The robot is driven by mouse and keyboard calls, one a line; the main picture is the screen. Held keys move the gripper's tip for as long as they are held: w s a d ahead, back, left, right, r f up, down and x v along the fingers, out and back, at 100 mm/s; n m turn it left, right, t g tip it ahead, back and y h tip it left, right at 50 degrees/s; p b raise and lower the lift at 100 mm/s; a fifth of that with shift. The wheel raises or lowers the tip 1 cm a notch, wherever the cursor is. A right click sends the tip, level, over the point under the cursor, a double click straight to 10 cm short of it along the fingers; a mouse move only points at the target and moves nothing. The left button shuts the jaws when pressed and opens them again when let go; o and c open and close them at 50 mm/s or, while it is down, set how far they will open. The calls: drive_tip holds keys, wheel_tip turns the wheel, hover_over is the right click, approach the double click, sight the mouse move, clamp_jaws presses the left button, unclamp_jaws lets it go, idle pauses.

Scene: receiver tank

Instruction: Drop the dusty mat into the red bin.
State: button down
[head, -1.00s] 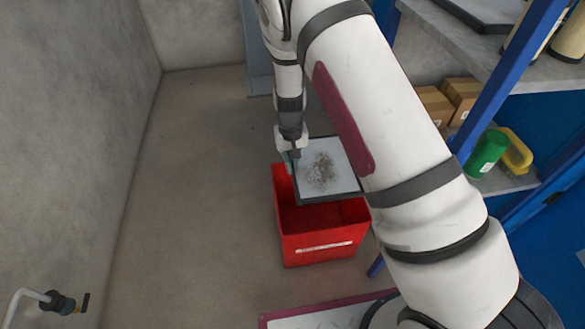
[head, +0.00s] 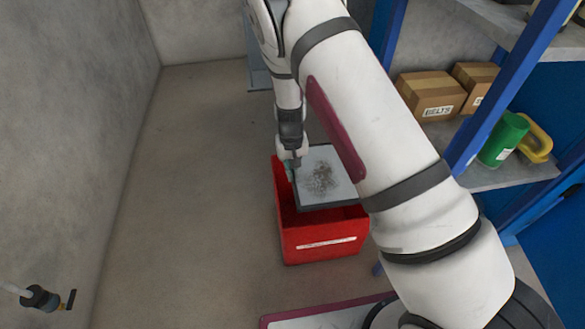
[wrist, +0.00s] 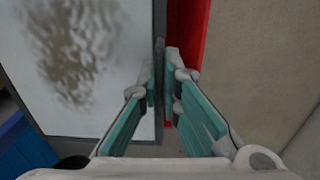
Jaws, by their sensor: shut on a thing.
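The dusty mat (head: 320,178) is a pale grey square with a dark frame and a brown smudge of dust in its middle. My gripper (head: 292,165) is shut on its left edge in the head view. The mat is over the opening of the red bin (head: 320,243) and hides much of its inside. In the wrist view my gripper (wrist: 161,85) has its teal-lined fingers on the dark edge of the mat (wrist: 85,60). A strip of the red bin (wrist: 187,35) shows beyond the fingers. I cannot tell how far the mat is above the bin's floor.
A blue shelf rack stands at the right, with cardboard boxes (head: 428,96), a green can (head: 503,139) and a yellow item (head: 536,143). A tap (head: 42,298) juts from the left wall. The floor (head: 190,180) left of the bin is clear.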

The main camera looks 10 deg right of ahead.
wheel_tip(320, 180, down, 8)
drive_tip(key=b, duration=0.4)
drive_tip(key=shift+r+b, duration=0.15)
drive_tip(key=shift+b, duration=0.15)
drive_tip(key=c, duration=1.7)
unclamp_jaws()
drive_tip(key=shift+r+p, duration=3.5)
drive_tip(key=shift+r, duration=1.5)
